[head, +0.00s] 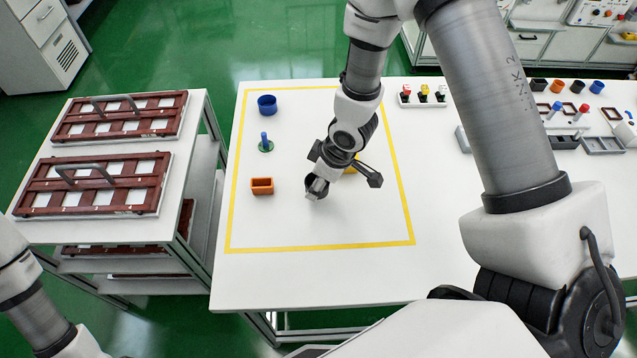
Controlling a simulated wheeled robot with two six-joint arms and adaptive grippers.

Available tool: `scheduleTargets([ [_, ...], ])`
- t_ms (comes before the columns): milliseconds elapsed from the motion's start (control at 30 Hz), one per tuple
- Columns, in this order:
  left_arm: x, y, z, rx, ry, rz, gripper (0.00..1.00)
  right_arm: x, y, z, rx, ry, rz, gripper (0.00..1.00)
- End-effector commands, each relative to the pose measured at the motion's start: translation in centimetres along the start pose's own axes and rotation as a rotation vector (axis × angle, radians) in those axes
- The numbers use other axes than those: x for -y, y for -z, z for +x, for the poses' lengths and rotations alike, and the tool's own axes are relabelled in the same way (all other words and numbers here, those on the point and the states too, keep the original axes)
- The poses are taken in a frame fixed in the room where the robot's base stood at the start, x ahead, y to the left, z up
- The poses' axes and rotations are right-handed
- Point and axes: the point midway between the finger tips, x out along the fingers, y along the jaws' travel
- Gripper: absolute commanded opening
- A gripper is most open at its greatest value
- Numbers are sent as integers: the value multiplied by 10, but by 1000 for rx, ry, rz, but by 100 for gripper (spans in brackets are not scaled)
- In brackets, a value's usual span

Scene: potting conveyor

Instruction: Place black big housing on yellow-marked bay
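The yellow-marked bay (229,225) is a yellow outline on the white table. My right gripper (316,190) is low over the bay's middle, pointing down; its fingers are small and partly hidden, so its opening is unclear. No housing shows clearly in it. A small black cup-like part (538,85) stands at the back right of the table; I cannot tell if it is the black big housing. In the bay are a blue cup (267,105), an orange rectangular housing (262,186) and a yellow part (357,166) partly hidden behind my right gripper. My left gripper is out of view.
A rack of small coloured pieces (423,97) and grey trays (603,146) lie to the right. A cart with brown framed trays (97,183) stands left. The bay's front is clear.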

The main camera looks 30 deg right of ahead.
Motion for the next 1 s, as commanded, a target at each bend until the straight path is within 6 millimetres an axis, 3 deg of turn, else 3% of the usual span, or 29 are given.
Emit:
scheduleTargets([
  [200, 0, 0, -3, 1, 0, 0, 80, 0, -10, 32, 2, 2, 1, 30],
  [467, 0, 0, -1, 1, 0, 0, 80, 0, -10, 35, 0, 1, 0, 30],
  [500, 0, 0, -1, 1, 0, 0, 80, 0, -11, 36, 0, 1, 0, 58],
  [567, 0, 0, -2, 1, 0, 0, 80, 0, -10, 35, 0, 1, 0, 79],
  [867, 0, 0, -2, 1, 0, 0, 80, 0, -10, 34, 0, 0, 0, 80],
  [1000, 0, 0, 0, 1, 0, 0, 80, -1, -10, 25, -2, -1, 1, 80],
])
